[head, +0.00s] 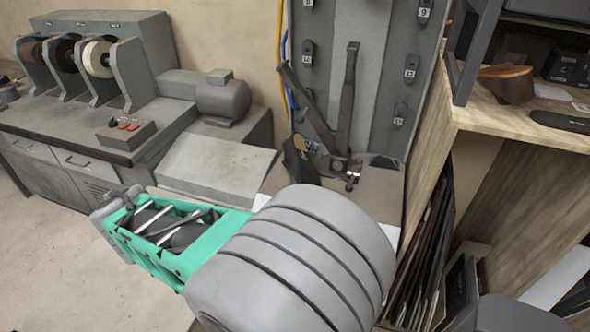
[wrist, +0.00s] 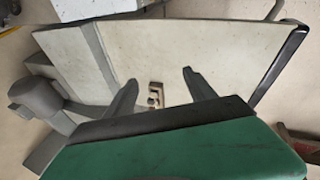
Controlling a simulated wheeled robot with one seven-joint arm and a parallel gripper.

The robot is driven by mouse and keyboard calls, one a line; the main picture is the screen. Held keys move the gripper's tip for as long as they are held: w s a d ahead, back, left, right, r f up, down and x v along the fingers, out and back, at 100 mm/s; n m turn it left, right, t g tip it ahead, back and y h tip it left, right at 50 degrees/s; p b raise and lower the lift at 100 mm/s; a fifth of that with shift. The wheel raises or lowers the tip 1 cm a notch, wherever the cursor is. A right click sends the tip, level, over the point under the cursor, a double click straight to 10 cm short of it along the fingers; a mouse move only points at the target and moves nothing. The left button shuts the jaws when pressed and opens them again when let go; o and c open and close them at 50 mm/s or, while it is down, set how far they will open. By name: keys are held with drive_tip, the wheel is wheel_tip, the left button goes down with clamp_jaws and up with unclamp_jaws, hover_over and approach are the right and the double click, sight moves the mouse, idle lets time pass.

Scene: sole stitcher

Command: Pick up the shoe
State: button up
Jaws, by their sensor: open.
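My gripper (head: 104,208) is at the left end of its green housing in the head view, over the floor in front of the grey machine bench. In the wrist view my gripper (wrist: 158,88) shows two dark fingers spread wide apart, with nothing held between them. A brown, shoe-like piece with a tan top (head: 506,84) lies on the wooden shelf at the upper right of the head view, far from my gripper. I cannot tell for sure that it is the shoe. No shoe can be made out in the wrist view.
A grey bench with grinding wheels (head: 98,58) stands at the left. A grey upright machine with levers (head: 348,100) stands at the centre back. A wooden shelf unit (head: 520,124) is at the right. A small brown and white object (wrist: 155,94) shows beyond the fingers. Floor is clear lower left.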

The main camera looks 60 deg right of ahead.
drive_tip(key=d+f+n+g+h, duration=0.1)
drive_tip(key=d+f+n+h, duration=0.15)
drive_tip(key=d, duration=0.55)
drive_tip(key=d+f+n+g+h, duration=0.1)
drive_tip(key=d+f+n+h, duration=0.15)
drive_tip(key=d, duration=0.55)
drive_tip(key=n+g+h+b, duration=0.1)
drive_tip(key=n+g+h, duration=0.4)
drive_tip(key=n, duration=1.2)
approach(297, 169)
drive_tip(key=shift+t+h, duration=0.8)
drive_tip(key=shift+t, duration=0.1)
drive_tip(key=s+f, duration=0.1)
drive_tip(key=s+a+f, duration=0.1)
drive_tip(key=s, duration=0.1)
drive_tip(key=s+a+f, duration=0.1)
drive_tip(key=f, duration=0.1)
drive_tip(key=shift+s+a, duration=0.2)
drive_tip(key=shift+a, duration=0.05)
drive_tip(key=x, duration=0.7)
drive_tip(key=shift+s+d+f, duration=0.1)
drive_tip(key=shift+d, duration=0.2)
drive_tip(key=shift+c, duration=0.4)
clamp_jaws()
